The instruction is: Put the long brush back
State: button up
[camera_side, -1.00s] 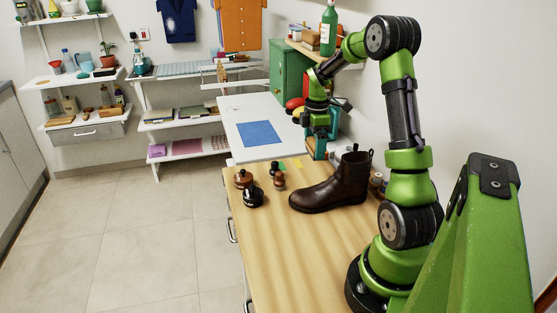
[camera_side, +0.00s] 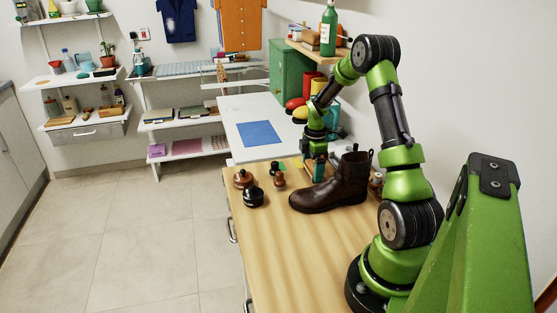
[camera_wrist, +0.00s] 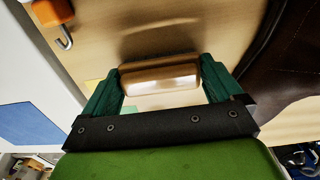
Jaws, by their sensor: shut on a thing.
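My gripper (camera_side: 317,170) is low over the wooden table, just behind the boot's toe in the side view. In the wrist view its two dark green fingers (camera_wrist: 160,82) are shut on the long brush (camera_wrist: 160,78), a pale wooden block held crosswise between them. A shadow on the table lies beside the brush; I cannot tell whether it touches the table. In the side view the brush is mostly hidden by the fingers and the boot.
The dark brown boot (camera_side: 335,190) stands close to my gripper and fills the wrist view's right side. Round brushes (camera_side: 243,179) and a dark jar-like item (camera_side: 253,198) stand at the left. A blue mat (camera_side: 259,134) lies on the white table behind. The front tabletop is clear.

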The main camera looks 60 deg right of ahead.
aim_at(313, 165)
jog(key=shift+f, duration=0.1)
jog(key=o, duration=0.7)
notch_tip(313, 165, up, 12)
jog(key=w+a+r+m+t, duration=0.25)
jog(key=a+r, duration=0.45)
jog(key=a, duration=0.4)
jog(key=s+a+r+m+t, duration=0.1)
jog(key=s+a+m, duration=0.2)
jog(key=a, duration=0.5)
jog(key=s+a+r+m+t+y, duration=0.1)
jog(key=s+a+r+m+t, duration=0.1)
jog(key=a, duration=0.6)
jog(key=s+a+r+m+t+y, duration=0.1)
jog(key=s+a+m, duration=0.4)
jog(key=a, duration=0.3)
jog(key=shift+a+r+m+t, duration=0.2)
jog(key=shift+a+m+t, duration=0.05)
jog(key=shift+a, duration=0.1)
